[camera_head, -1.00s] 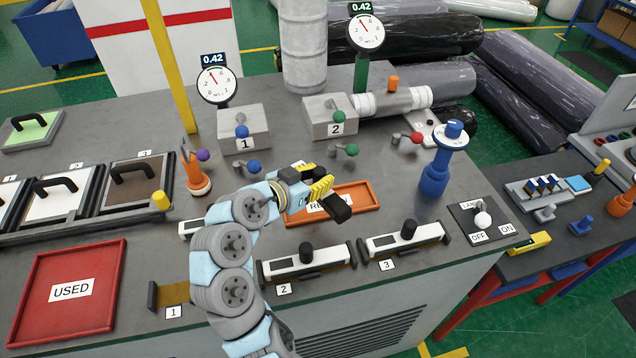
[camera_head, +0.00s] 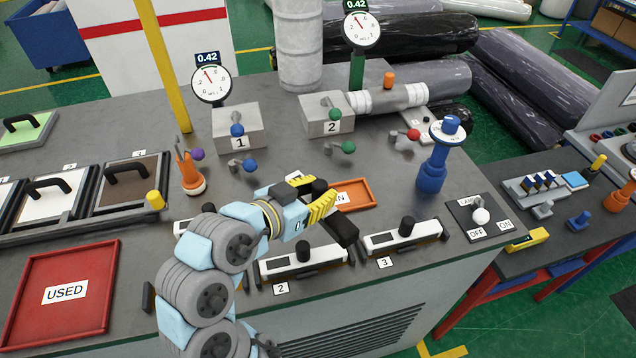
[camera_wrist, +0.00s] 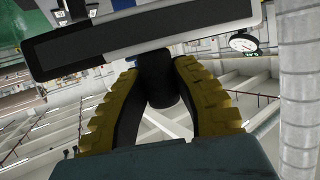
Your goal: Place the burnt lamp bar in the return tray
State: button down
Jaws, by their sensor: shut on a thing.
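My gripper (camera_head: 324,207) has yellow ribbed fingers. In the wrist view the fingers (camera_wrist: 157,80) are shut on the dark knob of a lamp bar (camera_wrist: 150,38), a long bar with a dark face and pale rim. In the head view one dark end of this held bar (camera_head: 341,231) shows past the fingers; most of it is hidden. The orange return tray (camera_head: 370,200) lies on the bench just behind and right of the gripper, which hides its left part and most of its label. I cannot tell the bar's height above the bench.
Seated lamp bars, number 2 (camera_head: 282,267) and number 3 (camera_head: 420,234), stand at the bench front. A red USED tray (camera_head: 95,270) lies far left. Two valve blocks (camera_head: 240,122) are behind, and a blue post (camera_head: 436,170) stands right. My arm covers the slot 1 area.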

jog(key=shift+s+r, duration=0.2)
jog(key=shift+s, duration=0.3)
jog(key=shift+w+a+f+p, duration=0.15)
jog(key=shift+w+f+p, duration=0.3)
jog(key=shift+w+f, duration=1.8)
jog(key=shift+w+a+f+p, duration=0.15)
jog(key=shift+w+f+p, duration=0.3)
jog(key=shift+w+f, duration=1.75)
jog(key=shift+w+a+f+p, duration=0.15)
jog(key=shift+w+f+p, duration=0.3)
jog(key=shift+w+f, duration=1.75)
jog(key=shift+w+r, duration=0.2)
jog(key=shift+w, duration=0.15)
jog(key=c, duration=0.9)
grip_release()
jog(key=shift+c, duration=0.2)
jog(key=shift+r+p, duration=0.1)
jog(key=shift+p, duration=0.45)
